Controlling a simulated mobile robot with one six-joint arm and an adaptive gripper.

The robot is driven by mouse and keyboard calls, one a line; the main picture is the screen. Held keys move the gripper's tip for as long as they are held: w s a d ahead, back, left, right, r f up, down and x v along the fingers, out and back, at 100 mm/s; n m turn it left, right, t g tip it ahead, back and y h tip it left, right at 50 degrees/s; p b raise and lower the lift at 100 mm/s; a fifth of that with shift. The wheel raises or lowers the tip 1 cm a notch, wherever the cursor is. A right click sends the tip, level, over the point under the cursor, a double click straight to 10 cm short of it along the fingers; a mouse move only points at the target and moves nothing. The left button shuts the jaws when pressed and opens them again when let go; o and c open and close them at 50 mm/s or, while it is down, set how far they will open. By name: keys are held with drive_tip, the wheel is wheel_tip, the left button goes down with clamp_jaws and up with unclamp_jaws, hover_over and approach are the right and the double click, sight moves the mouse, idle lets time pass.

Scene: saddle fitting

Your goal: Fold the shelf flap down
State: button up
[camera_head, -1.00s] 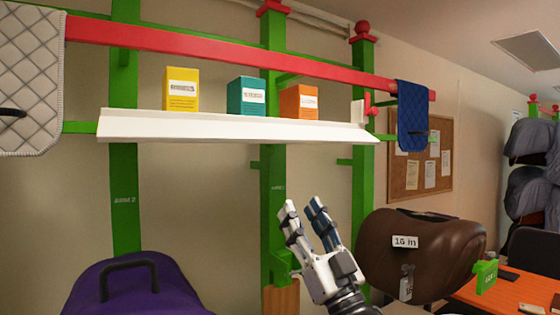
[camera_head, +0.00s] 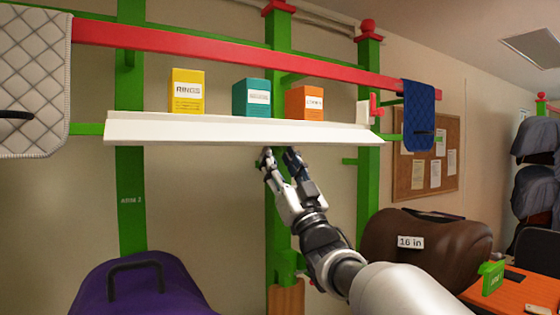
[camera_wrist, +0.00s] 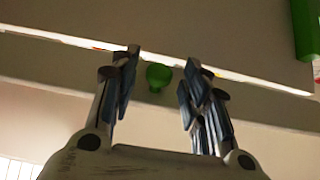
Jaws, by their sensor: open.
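The white shelf flap (camera_head: 240,133) runs along the front of the shelf in the head view, under a red rail, and slopes down toward me. My gripper (camera_head: 280,152) is open and empty, with its fingertips just below the flap's lower edge, right of the middle. I cannot tell whether they touch it. In the wrist view the gripper (camera_wrist: 163,75) points up at the shelf's underside (camera_wrist: 200,30), with the bright edge behind the fingertips. A rounded green part (camera_wrist: 159,76) shows between the fingers.
Yellow (camera_head: 187,91), teal (camera_head: 251,97) and orange (camera_head: 304,102) boxes stand on the shelf. A quilted pad (camera_head: 30,80) hangs left and a blue cloth (camera_head: 419,114) right. A purple saddle cover (camera_head: 135,285) and a brown saddle (camera_head: 425,250) stand below. Green posts (camera_head: 130,190) back the shelf.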

clamp_jaws()
idle(0.5)
